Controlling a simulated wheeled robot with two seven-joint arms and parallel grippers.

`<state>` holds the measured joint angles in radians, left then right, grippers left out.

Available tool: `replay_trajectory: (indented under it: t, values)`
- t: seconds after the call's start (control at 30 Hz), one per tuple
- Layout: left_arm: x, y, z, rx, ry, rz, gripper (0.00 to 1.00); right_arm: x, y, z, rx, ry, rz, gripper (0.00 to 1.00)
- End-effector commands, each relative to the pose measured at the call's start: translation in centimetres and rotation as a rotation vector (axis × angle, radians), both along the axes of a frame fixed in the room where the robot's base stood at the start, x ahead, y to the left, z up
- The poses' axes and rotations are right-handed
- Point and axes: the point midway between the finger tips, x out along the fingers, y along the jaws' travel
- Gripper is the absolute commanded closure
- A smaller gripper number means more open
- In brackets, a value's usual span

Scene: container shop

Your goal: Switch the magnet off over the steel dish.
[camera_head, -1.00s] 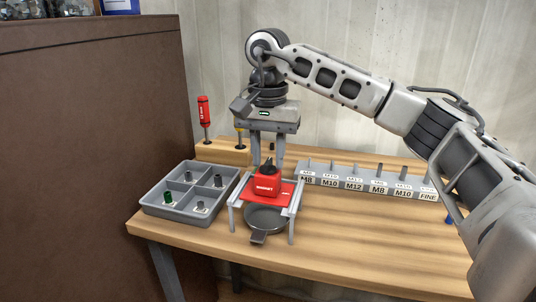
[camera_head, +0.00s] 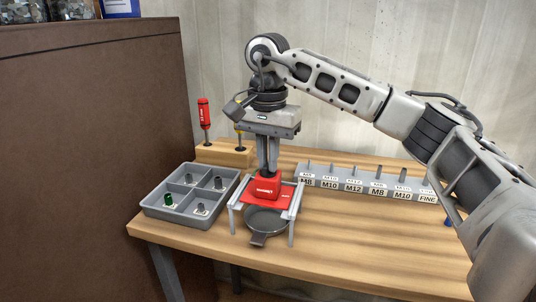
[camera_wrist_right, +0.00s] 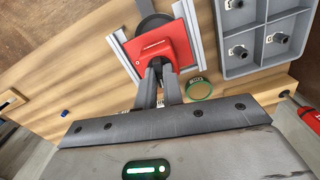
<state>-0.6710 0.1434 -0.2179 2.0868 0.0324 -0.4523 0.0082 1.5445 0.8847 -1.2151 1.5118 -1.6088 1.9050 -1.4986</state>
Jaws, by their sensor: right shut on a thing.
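The red magnet block (camera_head: 265,188) sits on a red plate across a grey frame (camera_head: 233,206) with legs; it also shows in the right wrist view (camera_wrist_right: 152,48). The dark steel dish (camera_head: 265,221), with a tab at its front, is on the table under the frame. It is partly hidden by the frame and shows in part in the right wrist view (camera_wrist_right: 152,22). My right gripper (camera_head: 268,170) points down from above, its fingers shut on the black knob on top of the magnet. The fingers hide most of the knob. My left gripper is in neither view.
A grey divided tray (camera_head: 151,207) with several small parts stands left of the frame. A labelled rack (camera_head: 335,182) with pegs is behind right. A red-handled tool (camera_head: 204,113) stands in a wooden block. The table's front right is clear.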

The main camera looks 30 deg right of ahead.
Motion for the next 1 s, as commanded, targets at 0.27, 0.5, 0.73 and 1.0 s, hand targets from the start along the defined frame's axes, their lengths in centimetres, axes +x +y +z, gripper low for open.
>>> replay_trajectory:
  t: [0.27,0.5,0.73,1.0]
  values:
    - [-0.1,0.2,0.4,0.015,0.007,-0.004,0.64,0.0,0.0,0.2,0.000,0.000,-0.246,1.00]
    - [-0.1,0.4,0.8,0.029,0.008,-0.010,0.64,0.0,0.0,0.1,0.000,0.000,-0.474,1.00]
    - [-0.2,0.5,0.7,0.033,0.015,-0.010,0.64,0.0,0.0,0.1,0.000,-0.001,-0.692,1.00]
    - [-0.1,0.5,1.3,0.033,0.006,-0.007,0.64,0.0,0.0,0.2,0.000,-0.001,-0.948,1.00]
